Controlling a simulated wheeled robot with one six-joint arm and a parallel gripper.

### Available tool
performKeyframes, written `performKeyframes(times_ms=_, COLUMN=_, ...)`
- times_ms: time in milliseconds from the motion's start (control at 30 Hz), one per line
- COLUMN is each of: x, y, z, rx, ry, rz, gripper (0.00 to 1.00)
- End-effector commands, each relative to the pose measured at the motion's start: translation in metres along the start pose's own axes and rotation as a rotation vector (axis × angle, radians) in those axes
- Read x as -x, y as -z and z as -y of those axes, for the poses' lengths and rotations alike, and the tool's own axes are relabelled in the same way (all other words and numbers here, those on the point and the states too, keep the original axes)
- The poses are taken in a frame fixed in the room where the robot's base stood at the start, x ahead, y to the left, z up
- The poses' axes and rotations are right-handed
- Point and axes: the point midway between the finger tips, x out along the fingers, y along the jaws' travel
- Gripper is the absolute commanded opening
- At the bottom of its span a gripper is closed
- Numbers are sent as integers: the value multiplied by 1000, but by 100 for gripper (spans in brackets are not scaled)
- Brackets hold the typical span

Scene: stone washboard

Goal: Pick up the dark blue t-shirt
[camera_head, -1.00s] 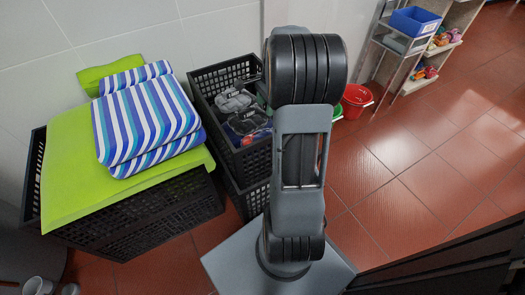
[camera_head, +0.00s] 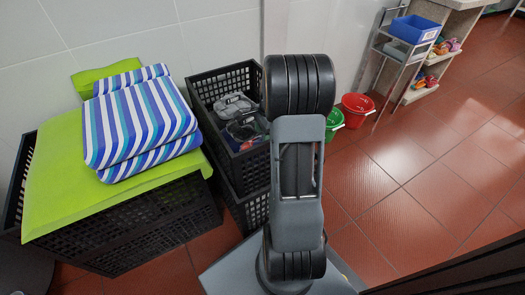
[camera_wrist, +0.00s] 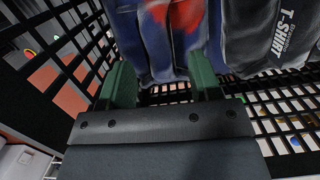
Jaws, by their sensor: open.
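In the wrist view my gripper (camera_wrist: 162,82) is open, its two green fingers spread inside a black mesh crate (camera_wrist: 45,75). Dark blue fabric (camera_wrist: 155,50) hangs in front of and between the fingertips. It bears a red and blue patch near the top edge. To the right is a dark package (camera_wrist: 272,40) with "T-SHIRT" printed on it. I cannot tell whether the fingers touch the fabric. In the head view the packed clothes (camera_head: 238,108) lie in the upper black crate (camera_head: 228,80), partly hidden by my arm. My gripper is hidden there.
A striped cushion (camera_head: 140,115) and a green mat (camera_head: 50,190) lie on a wider black crate (camera_head: 150,225) at left. A green bucket (camera_head: 334,121) and a red bucket (camera_head: 357,106) stand behind my arm. A shelf (camera_head: 405,55) is at right. Tiled floor is clear at right.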

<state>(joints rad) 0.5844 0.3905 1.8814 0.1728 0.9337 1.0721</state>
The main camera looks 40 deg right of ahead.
Motion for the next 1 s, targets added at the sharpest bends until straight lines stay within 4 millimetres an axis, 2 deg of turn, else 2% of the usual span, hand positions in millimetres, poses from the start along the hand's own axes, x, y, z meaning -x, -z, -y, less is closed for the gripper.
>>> performKeyframes(times_ms=33, x=-13, y=0, z=-1, rx=0, ry=-2, rz=1, gripper=57)
performKeyframes(times_ms=200, x=-34, y=0, z=-1, rx=0, ry=-2, rz=1, gripper=57)
performKeyframes(times_ms=467, x=-35, y=0, z=-1, rx=0, ry=-1, rz=0, gripper=57)
performKeyframes(times_ms=1000, x=-35, y=0, z=-1, rx=0, ry=-1, rz=0, gripper=7)
